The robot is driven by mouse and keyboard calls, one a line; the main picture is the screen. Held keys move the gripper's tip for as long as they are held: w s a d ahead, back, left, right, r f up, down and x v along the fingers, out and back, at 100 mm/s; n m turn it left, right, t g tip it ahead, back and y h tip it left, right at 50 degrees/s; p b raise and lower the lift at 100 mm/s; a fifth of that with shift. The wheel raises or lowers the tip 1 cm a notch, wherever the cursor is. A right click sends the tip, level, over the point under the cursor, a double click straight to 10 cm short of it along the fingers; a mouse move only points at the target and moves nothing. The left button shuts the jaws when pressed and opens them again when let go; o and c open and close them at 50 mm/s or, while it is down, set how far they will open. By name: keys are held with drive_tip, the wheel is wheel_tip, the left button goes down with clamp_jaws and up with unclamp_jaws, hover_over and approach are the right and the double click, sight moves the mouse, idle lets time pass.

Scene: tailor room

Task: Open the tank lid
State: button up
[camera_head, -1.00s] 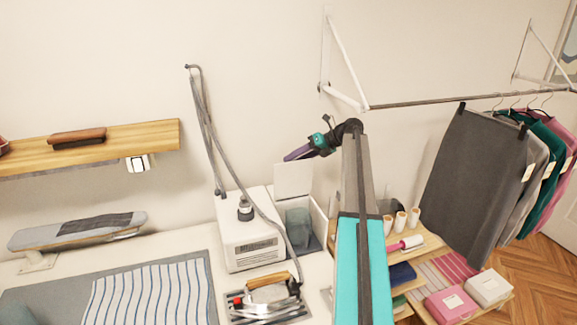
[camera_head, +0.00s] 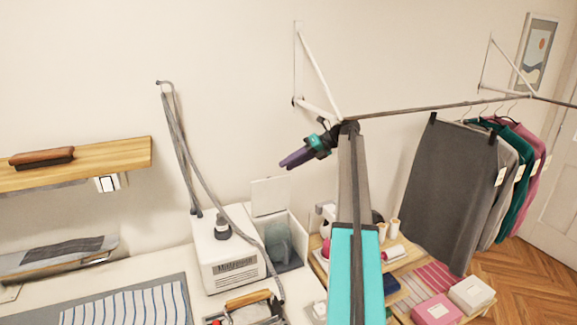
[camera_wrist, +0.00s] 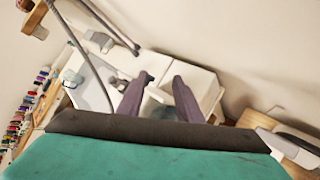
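The white steam station (camera_head: 225,255) stands on the table against the wall, with a dark cap on top. Its tank (camera_head: 298,228) is the open-topped white part on the right, with a grey translucent vessel inside. The tank lid (camera_head: 268,196) stands upright at the back of the tank. My gripper (camera_head: 284,163) is in the air above the lid, tilted down to the left, and touches nothing. In the wrist view its two purple fingers (camera_wrist: 158,88) are apart and empty, with white station surfaces beyond them. Which white panel is the lid there, I cannot tell.
A grey hose (camera_head: 181,140) hangs from the wall to the station. An iron (camera_head: 248,308) lies in front. A clothes rail (camera_head: 430,107) and a low shelf with rolls and boxes (camera_head: 315,255) are to the right. Air around my gripper is free.

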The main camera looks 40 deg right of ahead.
drive_tip(key=shift+s+d+f, duration=0.1)
drive_tip(key=shift+s+f, duration=0.05)
drive_tip(key=c, duration=0.7)
drive_tip(key=shift+s+d+f+n+t+h+b, duration=0.3)
drive_tip(key=shift+s+t+b, duration=0.15)
drive_tip(key=shift+b, duration=0.3)
clamp_jaws()
drive_tip(key=s+d+f+n+t+h+b, duration=0.2)
drive_tip(key=s+h+b, duration=0.4)
drive_tip(key=s, duration=0.6)
drive_tip(key=s+d+f+n+t+h+b, duration=0.2)
drive_tip(key=s+d+n+h+b, duration=0.2)
drive_tip(key=s+b, duration=0.7)
drive_tip(key=s+d+f+n+t+h+b, duration=0.2)
drive_tip(key=s+d+h+b, duration=0.5)
drive_tip(key=s, duration=0.8)
drive_tip(key=shift+d+f+n+t+h+b, duration=0.3)
drive_tip(key=shift+n+t+h+b, duration=0.3)
drive_tip(key=shift+n+h, duration=0.3)
drive_tip(key=shift+s, duration=0.1)
